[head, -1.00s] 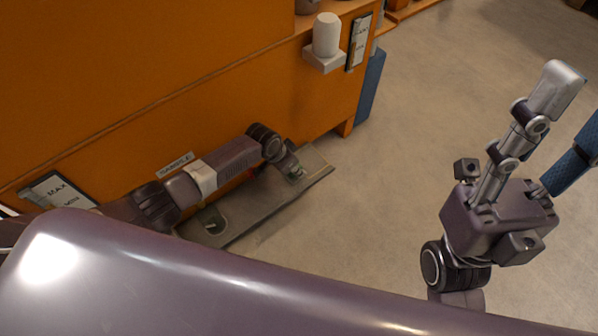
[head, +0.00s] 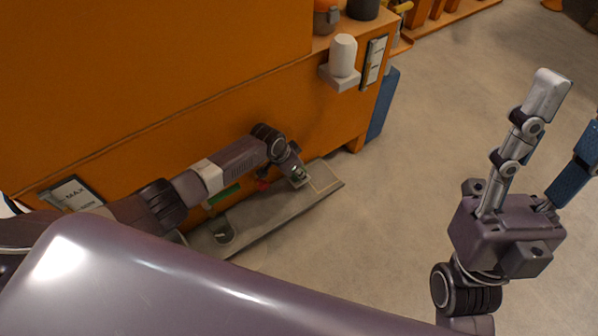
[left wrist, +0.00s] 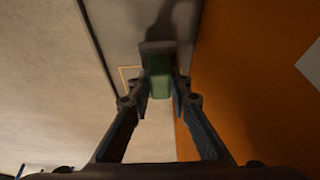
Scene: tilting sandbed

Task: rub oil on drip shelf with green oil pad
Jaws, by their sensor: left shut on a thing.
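The drip shelf (head: 268,214) is a long grey metal ledge low along the orange machine; it also shows as a grey strip in the left wrist view (left wrist: 122,22). A thin yellowish outline marks its far end. My left gripper (head: 298,174) is over the far part of the shelf. In the left wrist view my left gripper (left wrist: 160,88) is shut on the green oil pad (left wrist: 159,76). I cannot tell whether the pad touches the shelf. My right gripper (head: 568,115) has its fingers spread wide, empty, over the floor at the right.
The orange machine wall (head: 310,125) rises behind the shelf. A white cylinder (head: 343,55) sits on a small bracket higher up. A small red part (head: 263,185) is behind my left arm. Bare floor (head: 410,170) lies to the right.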

